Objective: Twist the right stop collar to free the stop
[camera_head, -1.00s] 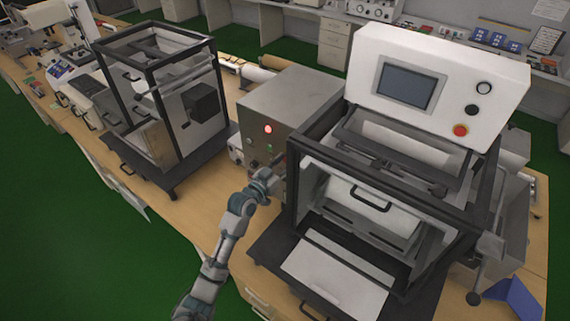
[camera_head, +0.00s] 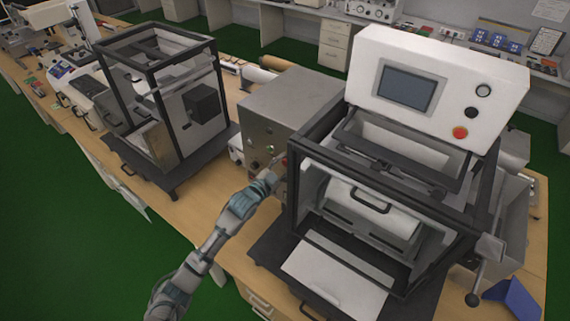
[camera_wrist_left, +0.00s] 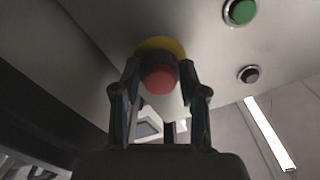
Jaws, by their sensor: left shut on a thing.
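The red stop button (camera_wrist_left: 158,80) with its yellow collar (camera_wrist_left: 160,46) shows in the left wrist view, on a grey panel. My left gripper (camera_wrist_left: 158,90) is shut on the stop, one finger on each side of it. In the head view my left gripper (camera_head: 277,166) reaches the front of the grey metal control box (camera_head: 284,102), and a bit of the red stop shows beside it. The fingers and wrist hide most of the stop there. My right gripper is not in view.
A green button (camera_wrist_left: 240,12) and a black button (camera_wrist_left: 249,74) sit right of the stop. A black-framed machine with a white screen panel (camera_head: 440,85) stands close on the right. Another framed enclosure (camera_head: 165,100) stands left on the wooden bench.

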